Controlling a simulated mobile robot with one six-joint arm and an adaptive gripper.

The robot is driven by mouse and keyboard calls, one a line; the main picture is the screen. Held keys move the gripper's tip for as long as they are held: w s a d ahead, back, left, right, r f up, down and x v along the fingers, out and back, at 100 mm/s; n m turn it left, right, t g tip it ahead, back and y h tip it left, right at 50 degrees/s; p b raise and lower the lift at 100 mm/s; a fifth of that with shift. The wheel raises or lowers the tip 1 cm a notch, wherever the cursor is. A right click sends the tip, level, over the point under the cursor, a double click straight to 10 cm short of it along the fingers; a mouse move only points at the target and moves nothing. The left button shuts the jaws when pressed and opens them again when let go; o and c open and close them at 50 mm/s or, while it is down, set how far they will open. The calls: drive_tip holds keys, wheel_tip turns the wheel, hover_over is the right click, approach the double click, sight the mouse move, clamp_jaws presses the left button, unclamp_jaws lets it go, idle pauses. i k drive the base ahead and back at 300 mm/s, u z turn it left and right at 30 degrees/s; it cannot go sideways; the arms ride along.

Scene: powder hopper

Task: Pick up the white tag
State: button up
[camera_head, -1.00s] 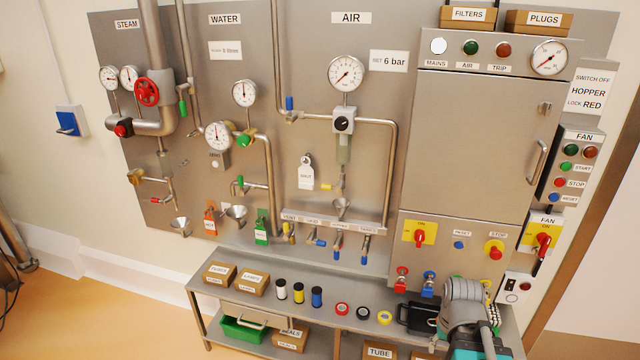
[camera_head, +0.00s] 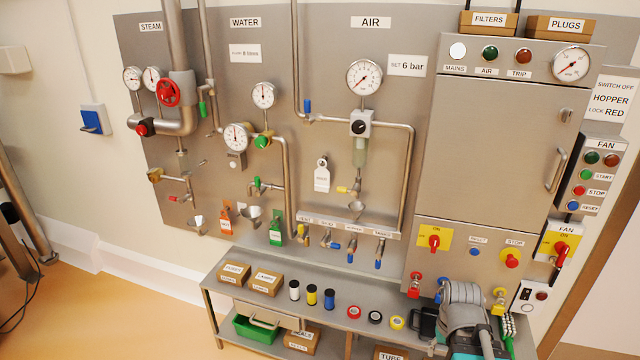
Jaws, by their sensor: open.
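The white tag (camera_head: 322,178) hangs flat against the steel panel, below the AIR sign and left of the air regulator. It is a small upright plate with a rounded, holed top and faint, unreadable lettering. Nothing covers it.
A funnel (camera_head: 356,209) and a yellow-handled valve (camera_head: 348,190) sit close right of the tag. An orange tag (camera_head: 226,217) and a green tag (camera_head: 275,231) hang lower left. The bench (camera_head: 262,299) below holds boxes, spools and tape rolls.

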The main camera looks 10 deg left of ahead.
sight(321, 173)
drive_tip(key=u, duration=0.05)
drive_tip(key=i, duration=0.9)
drive_tip(key=z, duration=0.05)
